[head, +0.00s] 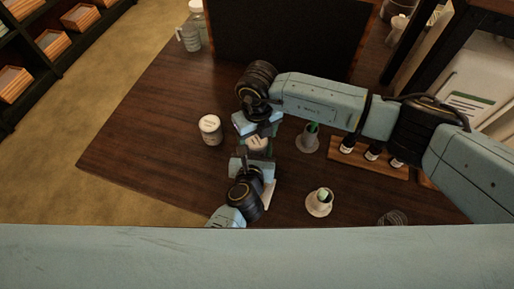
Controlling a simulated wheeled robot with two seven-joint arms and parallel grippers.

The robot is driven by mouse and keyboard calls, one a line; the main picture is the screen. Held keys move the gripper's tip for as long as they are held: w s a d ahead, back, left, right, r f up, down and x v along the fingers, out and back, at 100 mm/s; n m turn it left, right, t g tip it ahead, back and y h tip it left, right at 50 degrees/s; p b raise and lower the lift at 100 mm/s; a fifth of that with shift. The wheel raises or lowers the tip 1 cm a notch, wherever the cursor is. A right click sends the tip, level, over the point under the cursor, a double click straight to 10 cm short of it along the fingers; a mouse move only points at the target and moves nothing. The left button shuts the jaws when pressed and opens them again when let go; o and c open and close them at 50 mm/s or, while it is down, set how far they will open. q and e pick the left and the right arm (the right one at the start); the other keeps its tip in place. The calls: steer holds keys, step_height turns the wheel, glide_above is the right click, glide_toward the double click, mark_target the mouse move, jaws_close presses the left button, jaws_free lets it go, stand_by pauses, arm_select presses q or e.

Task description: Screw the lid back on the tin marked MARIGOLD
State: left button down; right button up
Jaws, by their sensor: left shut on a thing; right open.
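A small pale tin or lid (257,143) shows between my two grippers, mostly hidden by them. My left gripper (256,157) comes up from below in the head view and is shut on this pale thing. My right gripper (259,130) comes down from the upper right and is open, right beside the same thing. A white tin (210,130) with a pale top stands upright on the table to the left, apart from both grippers. Its top bears small writing that I cannot read. I cannot tell which tin is marked MARIGOLD, or whether the held one has its lid on.
The dark wooden table (145,130) is clear at left. Two white cups with green contents (308,141) (319,203) stand right of the grippers. A wooden rack (370,158) holds several small bottles. A dark panel (285,40) stands behind; clear jugs (190,38) stand back left.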

arm_select(q)
steer(key=shift+d, duration=0.1)
arm_select(e)
steer(key=shift+s+a, duration=0.2)
step_height(320, 180, up, 12)
steer(key=shift+w+d, duration=0.15)
arm_select(q)
steer(key=shift+c, duration=2.4)
jaws_free()
steer(key=shift+s+r, duration=0.15)
steer(key=shift+s, duration=0.35)
steer(key=p+v, duration=0.2)
steer(key=v, duration=1)
steer(key=shift+s+r, duration=0.1)
steer(key=shift+s, duration=0.05)
arm_select(e)
steer(key=shift+r, duration=0.95)
